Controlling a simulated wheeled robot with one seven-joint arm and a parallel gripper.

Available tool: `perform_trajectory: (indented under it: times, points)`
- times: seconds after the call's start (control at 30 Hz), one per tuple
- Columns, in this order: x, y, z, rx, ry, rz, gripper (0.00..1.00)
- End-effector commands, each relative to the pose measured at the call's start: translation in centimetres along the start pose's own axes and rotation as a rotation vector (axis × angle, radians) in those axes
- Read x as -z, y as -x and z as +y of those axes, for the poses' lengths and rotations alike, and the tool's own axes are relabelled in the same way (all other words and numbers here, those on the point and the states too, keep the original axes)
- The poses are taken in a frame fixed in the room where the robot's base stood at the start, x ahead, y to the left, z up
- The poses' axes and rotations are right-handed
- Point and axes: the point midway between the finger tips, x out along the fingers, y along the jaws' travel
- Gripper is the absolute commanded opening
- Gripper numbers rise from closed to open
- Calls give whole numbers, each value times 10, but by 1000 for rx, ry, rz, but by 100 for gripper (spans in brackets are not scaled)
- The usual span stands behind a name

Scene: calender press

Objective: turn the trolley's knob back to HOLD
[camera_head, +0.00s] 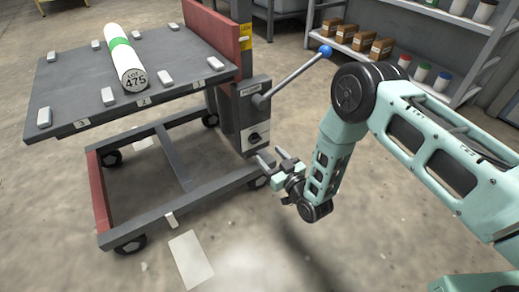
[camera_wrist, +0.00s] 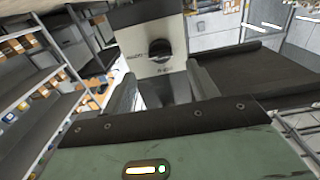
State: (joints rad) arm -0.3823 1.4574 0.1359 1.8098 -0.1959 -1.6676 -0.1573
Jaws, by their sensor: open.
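The trolley (camera_head: 160,187) stands on the left of the head view, with a tilted dark deck (camera_head: 70,88) on top. Its black knob (camera_head: 254,138) is on a pale plate on the post's front face. In the wrist view the knob (camera_wrist: 160,50) is upper centre, beyond the fingertips; its labels are too small to read. My gripper (camera_head: 273,159) is open and empty, below and just right of the knob in the head view. In the wrist view my gripper's fingers (camera_wrist: 160,80) stand apart, with a gap before the knob.
A lever with a blue ball (camera_head: 325,51) sticks out from the post above the knob. A white roll marked LOT 475 (camera_head: 125,60) lies on the deck. Shelves with boxes and jars (camera_head: 430,50) stand at the back right.

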Motion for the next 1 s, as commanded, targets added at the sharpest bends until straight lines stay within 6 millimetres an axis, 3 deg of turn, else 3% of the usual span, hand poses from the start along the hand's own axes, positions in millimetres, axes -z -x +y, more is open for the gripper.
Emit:
perform_trajectory:
  times: [0.1, 0.33, 0.77, 0.8, 0.93, 0.97, 1.0]
  points:
    - [-3, -26, 0, 1, 0, 5, 59]
    - [-2, -58, 0, 0, 0, 2, 59]
    - [0, -70, 0, 0, -1, -1, 59]
    - [0, -70, 0, 0, -1, -1, 56]
    - [0, -69, 0, 0, -1, -1, 20]
    - [0, -69, 0, 0, -1, -1, 14]
    - [0, -69, 0, 0, -1, -1, 14]
